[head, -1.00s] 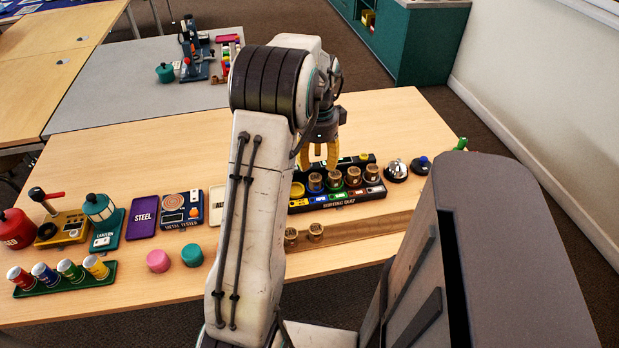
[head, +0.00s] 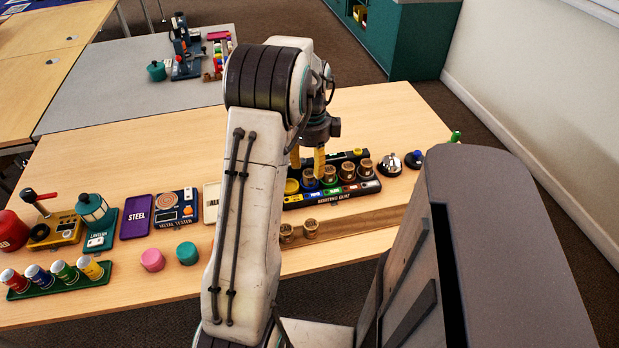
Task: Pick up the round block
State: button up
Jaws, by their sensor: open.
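My gripper (head: 308,165) points down with yellow fingers apart, over the left part of a black sorting tray (head: 332,199) marked "SORTING QUAY". Its fingertips are close to the brown-topped jars in the tray, such as one jar (head: 347,173); I cannot tell whether they touch. Which thing is the round block is unclear. Round pieces in view are a pink one (head: 152,260) and a teal one (head: 187,253) at the table's front, a yellow disc (head: 291,186) at the tray's left end, and a small yellow piece (head: 357,153) at its back. My arm hides part of the table.
Two more jars (head: 311,229) stand on a wooden strip before the tray. A silver bell (head: 389,164) and a dark blue-topped item (head: 415,159) stand right of it. A metal tester (head: 176,207), purple STEEL plate (head: 137,217), lantern (head: 95,213) and can rack (head: 62,284) stand left.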

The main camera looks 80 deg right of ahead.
aim_at(310, 173)
jog(key=shift+w+d+f, duration=0.1)
jog(key=shift+f, duration=1.2)
jog(key=shift+w+d+f, duration=0.1)
jog(key=shift+f, duration=1.15)
jog(key=c, duration=0.7)
jog(key=shift+o, duration=0.2)
